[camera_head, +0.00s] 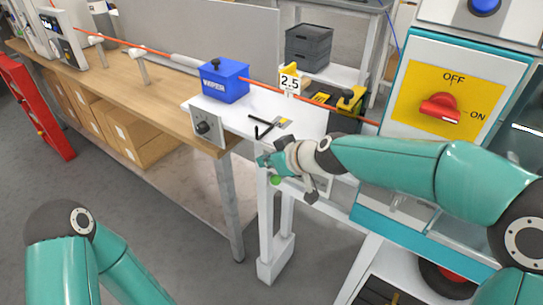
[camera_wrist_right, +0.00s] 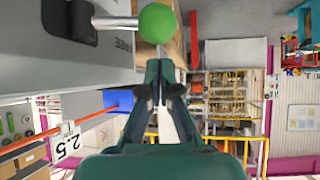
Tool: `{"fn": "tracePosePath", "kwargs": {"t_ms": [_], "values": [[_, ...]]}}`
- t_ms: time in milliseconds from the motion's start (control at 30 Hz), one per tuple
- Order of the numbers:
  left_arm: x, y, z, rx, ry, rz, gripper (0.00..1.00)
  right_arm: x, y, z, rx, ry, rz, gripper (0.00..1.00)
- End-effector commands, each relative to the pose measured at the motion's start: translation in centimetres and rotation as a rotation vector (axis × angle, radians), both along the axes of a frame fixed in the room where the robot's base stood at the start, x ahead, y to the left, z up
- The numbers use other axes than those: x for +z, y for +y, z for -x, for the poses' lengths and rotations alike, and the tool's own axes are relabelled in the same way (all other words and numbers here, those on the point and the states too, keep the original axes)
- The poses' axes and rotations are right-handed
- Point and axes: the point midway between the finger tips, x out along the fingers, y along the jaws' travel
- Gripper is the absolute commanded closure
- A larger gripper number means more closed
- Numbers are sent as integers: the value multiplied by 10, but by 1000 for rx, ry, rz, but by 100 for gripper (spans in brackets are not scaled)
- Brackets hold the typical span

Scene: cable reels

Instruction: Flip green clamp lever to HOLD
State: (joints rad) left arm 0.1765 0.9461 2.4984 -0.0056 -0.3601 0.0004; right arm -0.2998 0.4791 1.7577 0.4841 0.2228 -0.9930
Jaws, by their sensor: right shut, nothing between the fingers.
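The green clamp lever shows in the right wrist view as a green ball knob (camera_wrist_right: 157,22) on a short metal rod from a black hub. It sits on a grey panel (camera_wrist_right: 60,75), and the lettering beside the rod is partly hidden and appears to read FREE. In the head view the green knob (camera_head: 276,181) shows just below my right gripper (camera_head: 264,162). My right gripper also shows in the wrist view (camera_wrist_right: 160,65), shut and empty, its fingertips close to the knob; I cannot tell whether they touch it. My left gripper is out of view; only my left arm shows.
A cabinet with a red OFF/ON switch (camera_head: 440,108) stands to the right. A wooden bench (camera_head: 120,85) extends left.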

Motion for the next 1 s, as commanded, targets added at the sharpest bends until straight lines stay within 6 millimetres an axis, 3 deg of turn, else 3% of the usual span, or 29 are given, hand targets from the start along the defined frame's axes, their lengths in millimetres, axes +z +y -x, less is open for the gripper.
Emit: {"fn": "tracePosePath", "kwargs": {"t_ms": [33, 167, 667, 1000], "values": [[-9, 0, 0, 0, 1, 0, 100, -8, -5, 5, -3, -1, -1, 100], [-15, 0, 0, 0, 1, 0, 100, -14, -12, 12, -3, -1, -1, 100], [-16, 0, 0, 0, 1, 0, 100, -15, -16, 17, 0, -1, -1, 100], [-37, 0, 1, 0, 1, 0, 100, -17, -22, 19, 50, -2, 0, 100]]}}
